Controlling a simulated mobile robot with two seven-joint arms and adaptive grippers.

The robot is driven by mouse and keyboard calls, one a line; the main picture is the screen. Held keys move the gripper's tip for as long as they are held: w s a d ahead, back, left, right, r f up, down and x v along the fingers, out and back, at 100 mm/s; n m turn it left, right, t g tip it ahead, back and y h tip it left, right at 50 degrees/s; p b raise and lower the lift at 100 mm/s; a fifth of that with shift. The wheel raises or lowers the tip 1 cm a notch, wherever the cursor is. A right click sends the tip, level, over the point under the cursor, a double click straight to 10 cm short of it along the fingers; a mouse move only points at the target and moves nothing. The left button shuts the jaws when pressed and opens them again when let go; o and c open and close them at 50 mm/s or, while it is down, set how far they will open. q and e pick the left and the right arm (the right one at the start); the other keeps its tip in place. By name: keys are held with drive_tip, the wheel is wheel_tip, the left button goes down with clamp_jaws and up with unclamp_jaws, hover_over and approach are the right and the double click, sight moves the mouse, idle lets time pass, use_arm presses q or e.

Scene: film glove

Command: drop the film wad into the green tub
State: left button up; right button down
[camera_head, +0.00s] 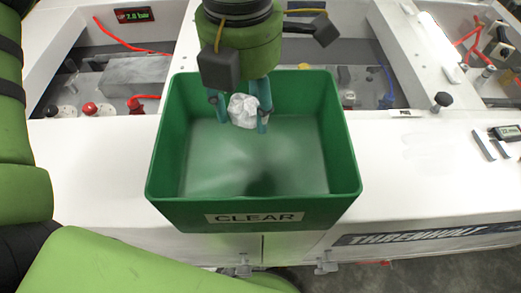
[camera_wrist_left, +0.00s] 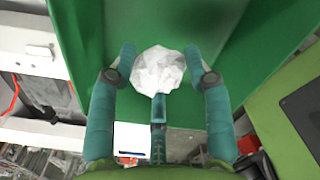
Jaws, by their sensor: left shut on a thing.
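The film wad (camera_head: 243,110) is a crumpled whitish ball. My left gripper (camera_head: 240,112) is shut on it, with teal fingers on both sides, and holds it over the green tub (camera_head: 255,205). In the left wrist view the wad (camera_wrist_left: 158,70) sits between the fingertips of my left gripper (camera_wrist_left: 160,75), with the green tub (camera_wrist_left: 260,50) behind it. The tub is open-topped, carries a label reading CLEAR on its front wall, and its visible floor looks empty. My right gripper does not show in either view.
The tub stands on a white machine surface (camera_head: 420,150). Open bays with fittings lie behind it at left and right. A black knob (camera_head: 442,100) and a small display device (camera_head: 506,132) are at the right. The white surface beside the tub is mostly clear.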

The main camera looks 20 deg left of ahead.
use_arm(q)
drive_tip(key=shift+s, duration=0.15)
drive_tip(key=o, duration=0.9)
wheel_tip(320, 180, up, 12)
idle(0.4)
